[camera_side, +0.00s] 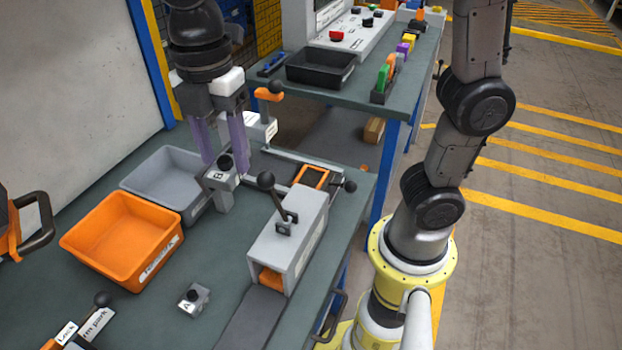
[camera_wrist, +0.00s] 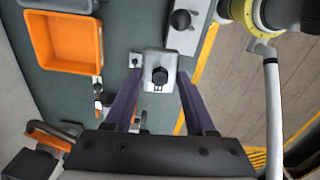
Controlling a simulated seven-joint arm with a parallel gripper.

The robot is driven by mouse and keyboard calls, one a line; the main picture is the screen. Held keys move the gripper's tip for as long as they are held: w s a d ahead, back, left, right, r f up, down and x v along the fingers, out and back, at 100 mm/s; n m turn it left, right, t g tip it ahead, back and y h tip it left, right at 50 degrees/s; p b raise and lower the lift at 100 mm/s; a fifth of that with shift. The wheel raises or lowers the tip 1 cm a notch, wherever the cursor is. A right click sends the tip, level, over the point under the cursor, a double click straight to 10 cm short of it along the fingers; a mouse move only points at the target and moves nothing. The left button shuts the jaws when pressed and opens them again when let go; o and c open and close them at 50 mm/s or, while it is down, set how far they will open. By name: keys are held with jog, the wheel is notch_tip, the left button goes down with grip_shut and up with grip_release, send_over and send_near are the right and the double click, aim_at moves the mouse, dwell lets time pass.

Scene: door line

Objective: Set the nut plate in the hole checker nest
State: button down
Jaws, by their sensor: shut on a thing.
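My gripper (camera_side: 222,166) is shut on a grey block marked B (camera_side: 218,178) with a black knob on top. In the wrist view the block (camera_wrist: 152,85) sits between the purple fingertips of the gripper (camera_wrist: 158,78). It seems to be the nut plate, but I cannot tell for sure. In the side view it overlaps the right end of the grey bin; its height above the bench is unclear. A grey fixture (camera_side: 290,240) with a black lever and an orange-framed pocket (camera_side: 314,177) stand to its right. I cannot tell which is the hole checker nest.
An orange bin (camera_side: 122,238) and a grey bin (camera_side: 150,182) stand left on the bench. A smaller block marked A (camera_side: 194,299) is in front. A white-bodied device with an orange handle (camera_side: 262,124) stands behind my gripper. Ball-ended levers stick up near the fixture.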

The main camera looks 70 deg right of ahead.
jog(key=s+d, duration=0.4)
jog(key=d, duration=1.1)
jog(key=s+d+f, duration=0.2)
jog(key=s+d, duration=0.6)
jog(key=s, duration=0.2)
notch_tip(320, 180, down, 10)
jog(key=shift+m, duration=0.4)
jog(key=w+d+f, duration=0.2)
jog(key=w+f, duration=0.1)
jog(key=w, duration=0.1)
jog(key=w+d+f, duration=0.2)
jog(key=w+f, duration=0.1)
jog(key=w, duration=0.1)
jog(key=w+d+f, duration=0.2)
jog(key=w+f, duration=0.1)
jog(key=w, duration=0.2)
jog(key=shift+w+f, duration=0.1)
jog(key=shift+f, duration=1.9)
jog(key=shift+f, duration=0.1)
